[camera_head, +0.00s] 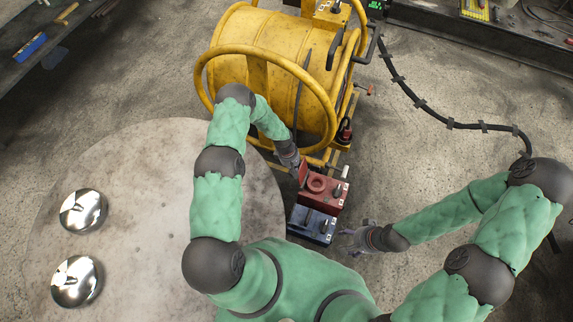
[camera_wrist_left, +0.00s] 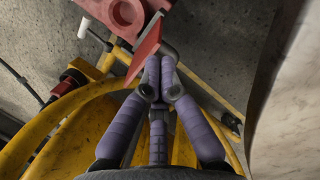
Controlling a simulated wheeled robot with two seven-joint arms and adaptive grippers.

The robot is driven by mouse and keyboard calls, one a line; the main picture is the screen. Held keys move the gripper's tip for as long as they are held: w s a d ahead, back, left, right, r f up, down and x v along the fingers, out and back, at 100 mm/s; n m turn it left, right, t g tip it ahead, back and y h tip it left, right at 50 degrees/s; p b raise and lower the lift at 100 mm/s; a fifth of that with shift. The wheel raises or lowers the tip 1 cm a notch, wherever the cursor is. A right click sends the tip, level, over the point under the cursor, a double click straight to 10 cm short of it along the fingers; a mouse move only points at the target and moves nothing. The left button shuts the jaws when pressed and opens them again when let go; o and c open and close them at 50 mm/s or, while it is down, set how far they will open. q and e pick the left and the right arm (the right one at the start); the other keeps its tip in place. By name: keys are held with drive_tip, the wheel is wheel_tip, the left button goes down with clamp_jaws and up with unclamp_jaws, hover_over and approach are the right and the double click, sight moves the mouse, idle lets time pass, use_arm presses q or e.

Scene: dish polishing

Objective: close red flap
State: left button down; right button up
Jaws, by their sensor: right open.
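The red box (camera_head: 322,190) has a round opening on its top and stands right of the round table. Its red flap (camera_head: 302,174) stands raised at the box's left side. The red flap (camera_wrist_left: 146,50) shows edge-on in the left wrist view, beside the red box (camera_wrist_left: 118,16). My left gripper (camera_head: 297,163) is at the flap; its fingertips (camera_wrist_left: 159,66) are together, right by the flap's edge. I cannot tell whether they touch it. My right gripper (camera_head: 352,240) is open and empty, to the right of the blue box.
A blue box (camera_head: 311,225) stands in front of the red one. A yellow hose reel (camera_head: 262,55) with a tubular frame is behind. Two shiny dishes (camera_head: 83,211) lie on the round table (camera_head: 150,160). A black cable (camera_head: 455,125) runs at the right.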

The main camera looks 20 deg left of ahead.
use_arm(q)
drive_tip(key=w+a+f+n+y, duration=0.25)
drive_tip(key=w+a+n, duration=0.3)
drive_tip(key=a, duration=0.45)
wheel_tip(320, 180, down, 11)
drive_tip(key=b, duration=0.6)
drive_tip(key=shift+w+d+r, duration=0.1)
drive_tip(key=shift+d+r, duration=0.2)
drive_tip(key=shift+d, duration=0.35)
drive_tip(key=shift+w+d+r, duration=0.1)
drive_tip(key=shift+d+r, duration=0.15)
drive_tip(key=shift+d, duration=0.35)
drive_tip(key=shift+w+d+r, duration=0.1)
drive_tip(key=shift+d+r, duration=0.2)
drive_tip(key=shift+d, duration=0.35)
